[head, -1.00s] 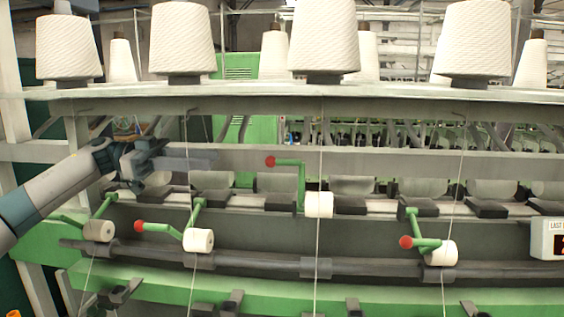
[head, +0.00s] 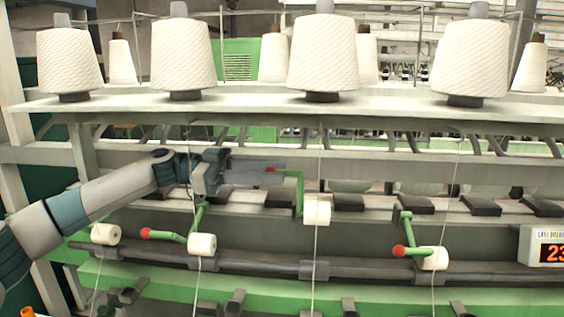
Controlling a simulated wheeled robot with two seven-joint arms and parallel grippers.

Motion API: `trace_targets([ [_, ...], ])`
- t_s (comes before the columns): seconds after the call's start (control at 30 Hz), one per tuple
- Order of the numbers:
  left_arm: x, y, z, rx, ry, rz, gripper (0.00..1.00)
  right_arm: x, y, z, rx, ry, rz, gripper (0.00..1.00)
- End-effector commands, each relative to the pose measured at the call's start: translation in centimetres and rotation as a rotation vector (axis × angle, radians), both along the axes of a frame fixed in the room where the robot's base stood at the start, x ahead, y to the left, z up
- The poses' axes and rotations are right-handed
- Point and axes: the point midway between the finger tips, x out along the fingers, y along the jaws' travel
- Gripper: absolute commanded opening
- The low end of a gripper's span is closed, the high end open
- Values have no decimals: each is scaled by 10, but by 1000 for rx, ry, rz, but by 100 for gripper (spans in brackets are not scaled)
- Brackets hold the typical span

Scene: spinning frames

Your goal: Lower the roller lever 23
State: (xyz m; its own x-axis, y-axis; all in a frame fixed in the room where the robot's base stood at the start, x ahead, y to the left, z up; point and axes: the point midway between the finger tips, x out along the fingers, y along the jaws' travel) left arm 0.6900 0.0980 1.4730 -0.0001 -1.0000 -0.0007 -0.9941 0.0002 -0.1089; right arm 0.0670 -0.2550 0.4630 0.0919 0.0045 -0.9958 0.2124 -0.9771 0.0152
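One roller lever (head: 300,190) stands raised: its green arm goes up from a white roller (head: 317,212) and bends left to a red knob. No number shows on it. My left gripper (head: 268,177) is at this knob, its grey fingers pointing right and hiding most of the red. I cannot tell whether the fingers are apart or touching the knob. Two other levers, with red knobs (head: 147,233) and (head: 398,251), hang low beside their rollers. My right gripper is not in view.
A display (head: 553,252) at the right edge reads 23. Large white yarn cones (head: 325,55) stand on the shelf (head: 400,108) above. Thin threads run down past the rollers. A dark bar (head: 365,271) crosses below them.

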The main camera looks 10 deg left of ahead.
Motion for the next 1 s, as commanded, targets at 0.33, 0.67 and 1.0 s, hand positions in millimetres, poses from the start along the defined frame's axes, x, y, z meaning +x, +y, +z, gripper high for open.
trace_targets([
  [0.33,0,-26,0,0,0,0,30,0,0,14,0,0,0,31],
  [0.67,0,-27,0,0,0,0,18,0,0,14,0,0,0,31],
  [1.0,-1,-26,-3,0,-12,1,0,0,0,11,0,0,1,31],
])
